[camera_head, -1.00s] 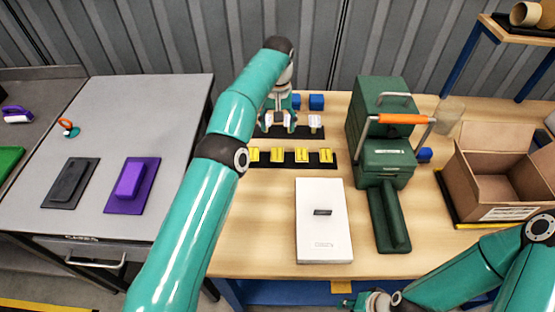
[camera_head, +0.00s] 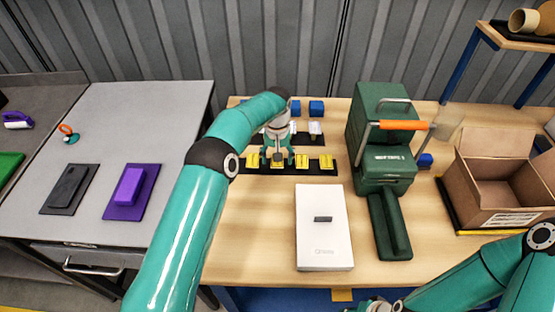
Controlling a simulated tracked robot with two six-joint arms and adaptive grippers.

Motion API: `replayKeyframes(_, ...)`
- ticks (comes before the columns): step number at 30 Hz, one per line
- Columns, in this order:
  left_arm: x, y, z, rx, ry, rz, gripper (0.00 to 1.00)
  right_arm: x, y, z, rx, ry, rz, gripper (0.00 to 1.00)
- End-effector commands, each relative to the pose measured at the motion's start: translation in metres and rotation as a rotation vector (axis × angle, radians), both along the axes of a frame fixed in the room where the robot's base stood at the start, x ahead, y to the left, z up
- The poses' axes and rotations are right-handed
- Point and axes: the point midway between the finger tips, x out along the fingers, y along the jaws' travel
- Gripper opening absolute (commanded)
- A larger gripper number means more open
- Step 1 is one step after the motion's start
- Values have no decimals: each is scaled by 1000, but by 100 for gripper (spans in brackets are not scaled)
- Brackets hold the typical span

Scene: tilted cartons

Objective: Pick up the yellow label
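Several yellow labels lie in a row on a black strip (camera_head: 316,171) on the wooden table. Two in clear view are the one at the right end (camera_head: 326,163) and the one left of it (camera_head: 302,162). My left gripper (camera_head: 277,160) points down over another yellow label (camera_head: 278,164) in the row, its fingers apart on either side of it. I cannot tell if they touch it.
A white box (camera_head: 322,245) lies in front of the strip. A green machine (camera_head: 381,125) with an orange handle stands to the right. An open carton (camera_head: 500,175) is further right. Blue blocks (camera_head: 316,107) sit behind the strip.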

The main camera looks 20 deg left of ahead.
Motion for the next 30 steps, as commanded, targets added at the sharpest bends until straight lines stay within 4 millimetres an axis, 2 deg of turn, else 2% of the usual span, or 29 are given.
replayKeyframes(29,0,-1,-5,0,0,-1,71,0,0,-4,0,0,0,31)
replayKeyframes(30,0,-1,-5,0,0,-1,66,0,0,-4,0,0,0,31)
